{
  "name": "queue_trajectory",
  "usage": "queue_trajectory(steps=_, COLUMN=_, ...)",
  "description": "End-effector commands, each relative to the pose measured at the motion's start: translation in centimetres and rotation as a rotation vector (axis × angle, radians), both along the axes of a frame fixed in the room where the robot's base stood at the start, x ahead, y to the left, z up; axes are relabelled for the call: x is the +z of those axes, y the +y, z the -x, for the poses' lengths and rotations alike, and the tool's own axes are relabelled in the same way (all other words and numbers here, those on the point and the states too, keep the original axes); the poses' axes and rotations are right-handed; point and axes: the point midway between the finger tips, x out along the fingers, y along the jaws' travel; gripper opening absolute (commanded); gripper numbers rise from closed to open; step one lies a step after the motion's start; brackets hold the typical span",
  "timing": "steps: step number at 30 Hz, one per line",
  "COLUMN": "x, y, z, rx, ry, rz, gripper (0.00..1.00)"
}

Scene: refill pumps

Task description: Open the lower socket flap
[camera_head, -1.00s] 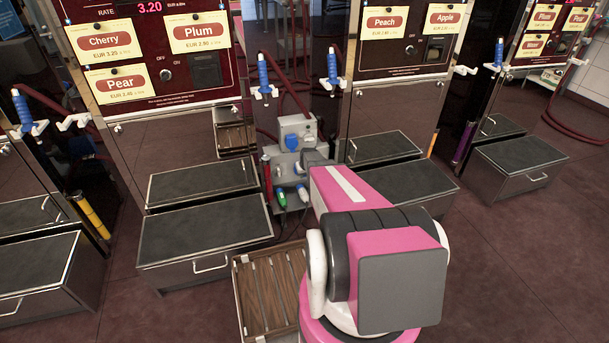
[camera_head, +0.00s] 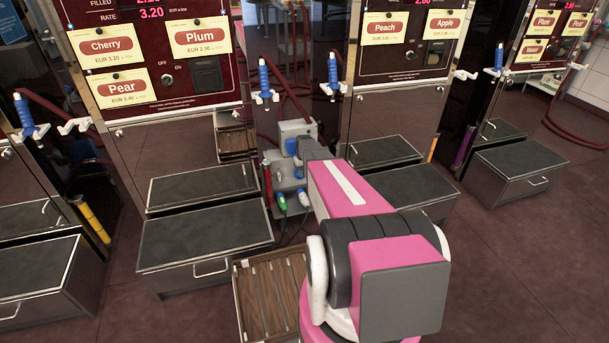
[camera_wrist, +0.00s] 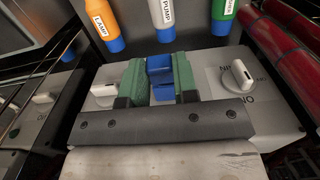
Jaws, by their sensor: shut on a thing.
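The grey socket box (camera_head: 295,130) stands between two pumps in the head view. Blue socket parts (camera_head: 291,147) show on its face, partly covered by my arm. In the wrist view my gripper (camera_wrist: 160,80) is at the box face. Its two green pads are shut on a blue socket flap (camera_wrist: 160,75), one pad on each side. A second edge of blue shows just below, between the pads. How far the flap is tilted I cannot tell. My gripper's fingers are hidden behind my arm in the head view.
Plugs in orange (camera_wrist: 100,20), white (camera_wrist: 163,15) and green (camera_wrist: 222,18) stand close beyond the gripper. White switches (camera_wrist: 240,72) flank the pads. Red cylinders (camera_wrist: 280,50) are at the right.

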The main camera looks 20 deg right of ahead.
Motion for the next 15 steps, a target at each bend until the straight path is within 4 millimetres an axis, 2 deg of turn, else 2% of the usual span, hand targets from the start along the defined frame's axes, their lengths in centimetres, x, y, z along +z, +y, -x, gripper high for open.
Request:
queue_trajectory(steps=6, x=-0.03, y=-0.01, z=-0.02, rx=-0.001, ry=-0.001, rz=0.000, gripper=0.00)
queue_trajectory(steps=7, x=-0.03, y=0.00, z=-0.02, rx=0.000, ry=-0.002, rz=0.000, gripper=0.30)
queue_trajectory(steps=9, x=-0.03, y=-0.01, z=-0.02, rx=0.000, ry=-0.002, rz=0.000, gripper=0.53)
queue_trajectory(steps=15, x=-0.01, y=-0.01, z=0.00, rx=0.000, ry=-0.002, rz=0.000, gripper=0.53)
